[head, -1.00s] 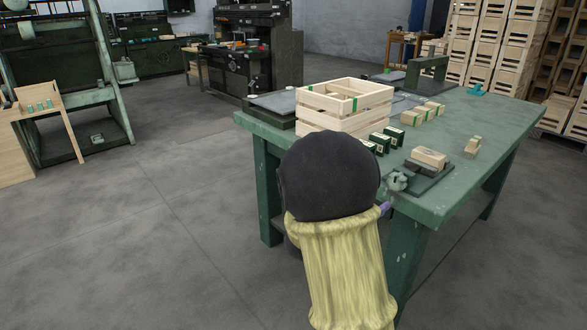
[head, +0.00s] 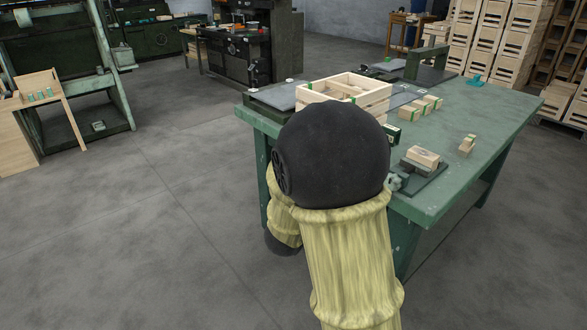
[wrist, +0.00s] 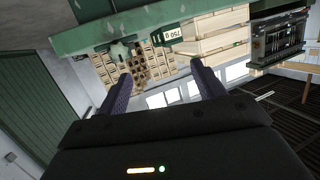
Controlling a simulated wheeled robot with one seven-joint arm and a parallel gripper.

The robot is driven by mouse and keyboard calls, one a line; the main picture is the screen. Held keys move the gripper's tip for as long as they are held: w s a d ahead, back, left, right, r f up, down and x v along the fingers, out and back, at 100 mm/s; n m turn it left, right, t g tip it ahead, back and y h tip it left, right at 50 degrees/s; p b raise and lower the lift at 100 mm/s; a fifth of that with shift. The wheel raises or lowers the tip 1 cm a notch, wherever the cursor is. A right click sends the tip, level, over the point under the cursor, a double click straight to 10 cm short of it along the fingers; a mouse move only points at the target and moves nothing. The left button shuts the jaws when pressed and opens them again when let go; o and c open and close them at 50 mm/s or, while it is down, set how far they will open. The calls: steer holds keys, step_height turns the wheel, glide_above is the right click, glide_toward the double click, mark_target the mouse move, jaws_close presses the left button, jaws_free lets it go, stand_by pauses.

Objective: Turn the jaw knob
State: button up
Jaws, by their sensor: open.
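The jaw knob (head: 395,182) is a grey-green, lobed piece at the table's front edge, on the near end of a dark vise (head: 425,179). A wooden block (head: 423,156) sits on the vise. In the head view my dark arm link stands just left of the knob and hides my gripper. In the wrist view my gripper (wrist: 161,76) is open, its two purple fingers apart with nothing between them. A greenish piece, perhaps the knob (wrist: 122,50), shows beyond the left finger; I cannot tell for sure.
The green table (head: 490,125) bears a slatted wooden crate (head: 374,97), dark labelled boxes (head: 393,134), several wooden blocks (head: 424,105) and a small wooden piece (head: 467,144). Stacked crates (head: 502,45) stand behind.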

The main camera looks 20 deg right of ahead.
steer(key=s+a+r+n+y+p, duration=0.1)
steer(key=a+r+n+y+p, duration=0.4)
steer(key=p, duration=0.7)
steer(key=a+r+y, duration=0.2)
steer(key=a+y, duration=0.2)
steer(key=shift+s+a+r+n+g, duration=0.25)
steer(key=shift+a+r+n+g, duration=0.05)
steer(key=shift+r, duration=0.1)
steer(key=s+a+f+n+g+y, duration=0.1)
steer(key=s+f+n+g, duration=0.2)
steer(key=s, duration=0.5)
steer(key=s+a+f+n+g+y, duration=0.1)
steer(key=s+a+n+g+y, duration=0.1)
steer(key=s+g, duration=0.35)
step_height(320, 180, up, 15)
steer(key=s+t+p, duration=0.1)
steer(key=p, duration=1.4)
steer(key=shift+s+r, duration=0.15)
steer(key=shift+s, duration=0.05)
